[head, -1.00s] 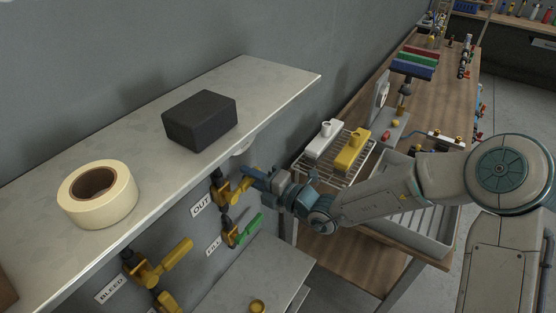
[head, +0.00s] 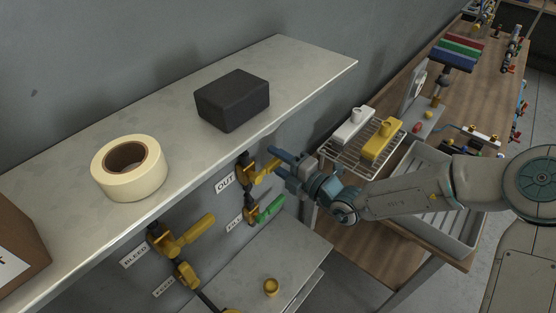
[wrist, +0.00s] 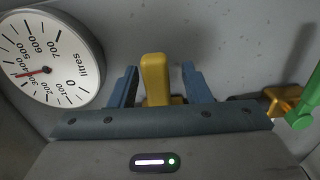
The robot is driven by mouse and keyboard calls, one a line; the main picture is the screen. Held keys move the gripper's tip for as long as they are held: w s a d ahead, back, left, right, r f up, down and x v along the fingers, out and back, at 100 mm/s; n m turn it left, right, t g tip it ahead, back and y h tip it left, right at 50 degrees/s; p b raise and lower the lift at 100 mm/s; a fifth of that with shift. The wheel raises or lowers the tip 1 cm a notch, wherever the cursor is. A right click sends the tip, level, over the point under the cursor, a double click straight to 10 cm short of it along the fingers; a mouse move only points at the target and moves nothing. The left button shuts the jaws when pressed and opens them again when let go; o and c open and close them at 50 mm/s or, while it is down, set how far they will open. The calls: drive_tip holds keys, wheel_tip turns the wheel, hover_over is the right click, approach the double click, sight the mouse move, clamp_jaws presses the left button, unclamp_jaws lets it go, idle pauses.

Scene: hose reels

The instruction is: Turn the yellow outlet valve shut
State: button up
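The yellow outlet valve (head: 262,173) is on the wall under the shelf, beside the "OUT" label (head: 224,183). In the wrist view its yellow handle (wrist: 155,78) stands between the two blue fingers of my gripper (wrist: 159,85). A gap shows on each side of the handle, wider on the right, so the fingers are open and not clamped on it. In the head view my gripper (head: 279,162) reaches in from the right at the valve. The handle's far end is partly hidden by the fingers there.
A green-handled valve (head: 268,209) sits just below the outlet valve. Yellow valves (head: 185,236) are lower left. The shelf (head: 205,110) overhangs, holding a black block (head: 233,99) and tape roll (head: 129,167). A litres dial (wrist: 48,58) is left of my gripper. A bench (head: 455,95) stands right.

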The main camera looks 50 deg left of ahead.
drive_tip(key=w+d+b, duration=0.1)
drive_tip(key=d+b, duration=0.1)
drive_tip(key=d, duration=1.1)
drive_tip(key=shift+w+d, duration=0.4)
